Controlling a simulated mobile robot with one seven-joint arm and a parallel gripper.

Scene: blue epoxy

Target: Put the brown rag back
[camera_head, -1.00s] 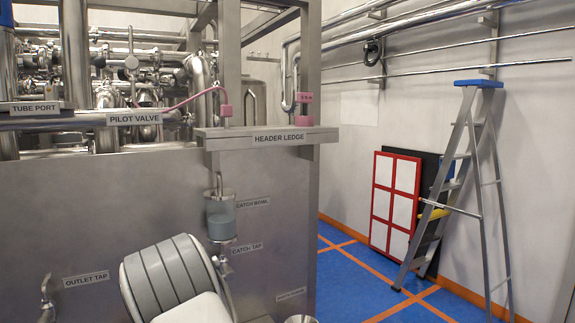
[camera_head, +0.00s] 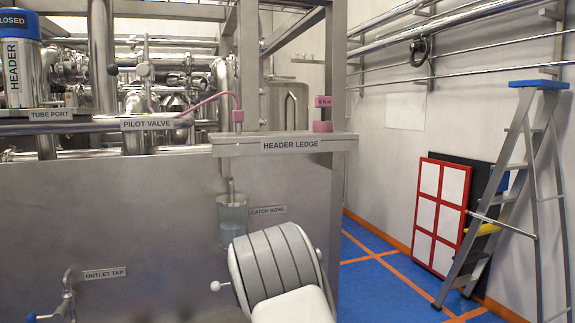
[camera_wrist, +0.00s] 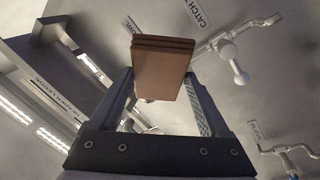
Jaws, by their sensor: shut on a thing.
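The brown rag (camera_wrist: 163,72) shows in the wrist view as a folded, layered pad between my fingers. My gripper (camera_wrist: 160,82) is shut on it, one finger at each side, and holds it off any surface that I can see. In the head view the rag and the fingers are hidden; only my grey and white arm shows, in front of the steel panel. The header ledge (camera_head: 230,150) is a steel shelf above and behind my arm, with its label on the front.
A catch bowl (camera_head: 232,215) with bluish liquid hangs below the ledge. An outlet tap (camera_head: 72,278) sticks out at lower left. A stepladder (camera_head: 535,150) and red-framed board (camera_head: 438,215) stand at right. Blue floor between is clear.

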